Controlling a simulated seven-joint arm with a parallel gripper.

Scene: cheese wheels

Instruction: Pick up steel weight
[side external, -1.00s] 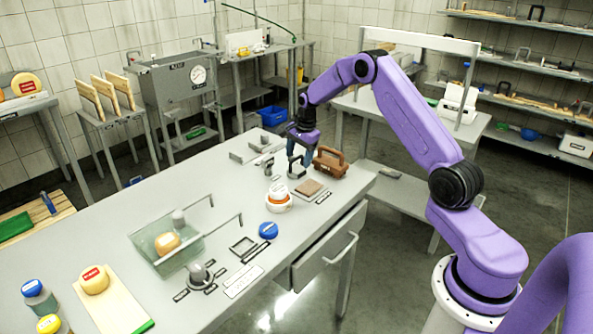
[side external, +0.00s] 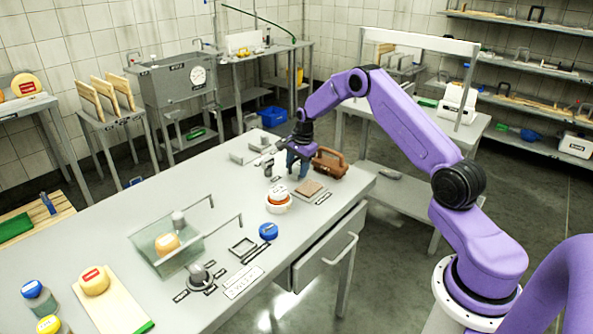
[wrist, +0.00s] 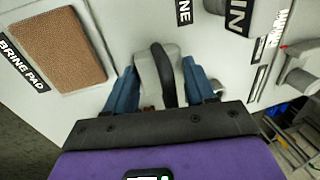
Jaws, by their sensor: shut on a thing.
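My gripper (side external: 297,172) is low over the far right part of the grey table in the side external view. In the wrist view its blue fingers (wrist: 163,92) are shut on the steel weight (wrist: 146,72), a pale grey block with a dark arched handle. One finger is on each side of it. In the side external view my gripper mostly hides the weight. I cannot tell whether its underside touches the table.
A brown handled block (side external: 331,163) stands close to the right of my gripper. The brown brine pad (wrist: 58,50) lies to the left in the wrist view. A white and orange stack (side external: 278,200), a blue-topped round (side external: 268,231) and a glass tank (side external: 150,255) stand nearer on the table.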

